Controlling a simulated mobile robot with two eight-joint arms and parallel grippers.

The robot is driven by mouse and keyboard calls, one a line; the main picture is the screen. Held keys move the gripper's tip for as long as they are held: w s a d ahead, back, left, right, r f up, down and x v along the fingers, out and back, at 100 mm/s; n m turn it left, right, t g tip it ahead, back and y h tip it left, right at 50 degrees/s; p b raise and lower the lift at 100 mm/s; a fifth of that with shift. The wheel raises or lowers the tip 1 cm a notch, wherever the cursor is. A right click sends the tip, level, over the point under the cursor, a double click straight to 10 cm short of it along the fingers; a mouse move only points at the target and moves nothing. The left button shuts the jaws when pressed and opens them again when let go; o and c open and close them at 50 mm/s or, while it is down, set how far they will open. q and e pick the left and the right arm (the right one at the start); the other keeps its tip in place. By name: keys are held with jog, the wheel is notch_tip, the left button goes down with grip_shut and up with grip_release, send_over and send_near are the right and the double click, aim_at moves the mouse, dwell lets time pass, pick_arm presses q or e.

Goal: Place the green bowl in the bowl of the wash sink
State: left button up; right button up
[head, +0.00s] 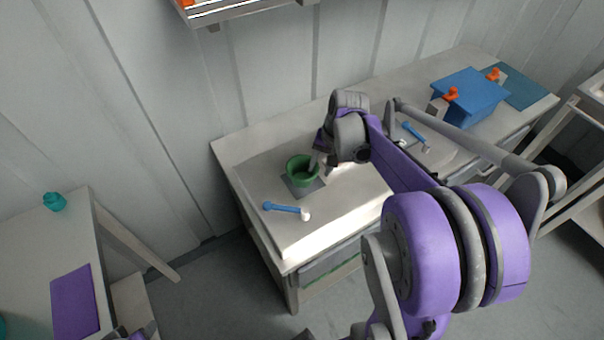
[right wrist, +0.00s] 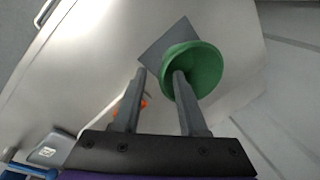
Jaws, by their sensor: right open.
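The green bowl (head: 301,172) stands upright on a grey square mat (head: 297,189) on the pale worktop. It also shows in the right wrist view (right wrist: 205,66). My right gripper (head: 319,163) is open at the bowl's right side, pointing down. In the right wrist view one finger overlaps the bowl's opening and the other is outside the rim. I cannot tell whether either finger touches it. The wash sink is not clearly identifiable; my right arm covers part of the worktop.
A blue-handled tool (head: 283,208) lies near the bowl, and another blue-handled item (head: 414,133) lies farther right. A blue box (head: 468,96) with orange-topped items stands at the back right. A separate table at left holds a purple mat (head: 75,303) and a teal vessel (head: 54,202).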

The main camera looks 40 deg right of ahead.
aim_at(302, 173)
jog(key=x, duration=0.4)
jog(key=shift+w+a+f, duration=0.15)
jog(key=shift+w+f, duration=0.1)
jog(key=shift+w, duration=0.15)
grip_shut()
dwell(1.0)
